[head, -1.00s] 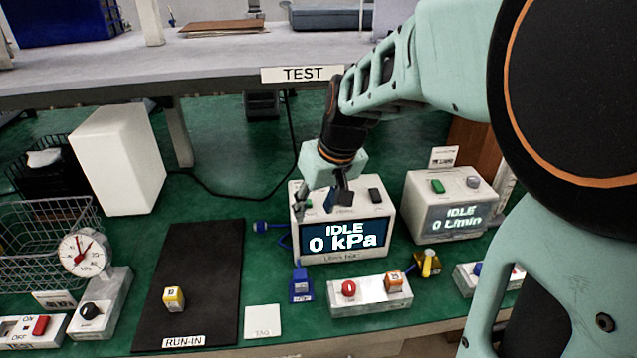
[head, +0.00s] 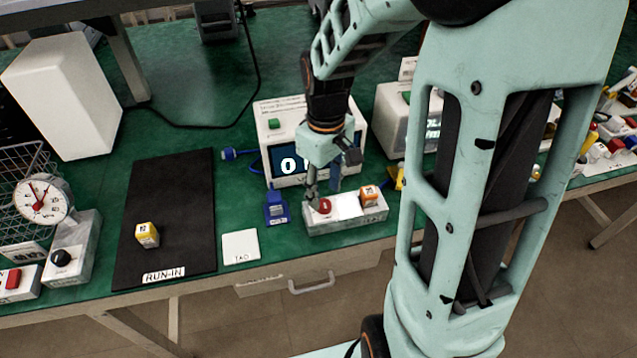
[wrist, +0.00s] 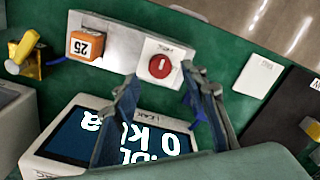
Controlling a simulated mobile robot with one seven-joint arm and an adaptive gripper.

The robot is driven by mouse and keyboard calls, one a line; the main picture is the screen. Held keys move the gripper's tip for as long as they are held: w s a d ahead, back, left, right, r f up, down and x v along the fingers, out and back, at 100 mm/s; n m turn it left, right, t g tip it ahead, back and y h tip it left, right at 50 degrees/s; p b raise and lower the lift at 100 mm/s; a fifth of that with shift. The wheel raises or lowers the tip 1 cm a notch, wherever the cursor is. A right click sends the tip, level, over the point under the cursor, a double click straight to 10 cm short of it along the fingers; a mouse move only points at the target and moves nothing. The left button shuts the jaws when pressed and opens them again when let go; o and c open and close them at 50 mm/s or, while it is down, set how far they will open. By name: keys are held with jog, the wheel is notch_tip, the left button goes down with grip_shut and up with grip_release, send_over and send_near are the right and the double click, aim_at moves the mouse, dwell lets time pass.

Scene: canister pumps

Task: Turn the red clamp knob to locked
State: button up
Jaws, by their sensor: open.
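The red clamp knob (head: 325,206) is a round red dial on the left end of a white and grey fixture block (head: 347,218). It also shows in the wrist view (wrist: 160,66), with a pale mark on its face. I see no contact with the knob. An orange cube marked 25 (head: 369,194) sits on the block's right end.
A display box (head: 282,120) stands close behind my gripper. A blue part (head: 276,207) is left of the block and a yellow part (wrist: 26,54) lies beyond its other end. A white tag card (head: 240,246) and black RUN-IN mat (head: 172,220) lie further left.

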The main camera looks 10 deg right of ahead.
aim_at(324, 203)
jog(key=shift+f, duration=1.85)
grip_shut()
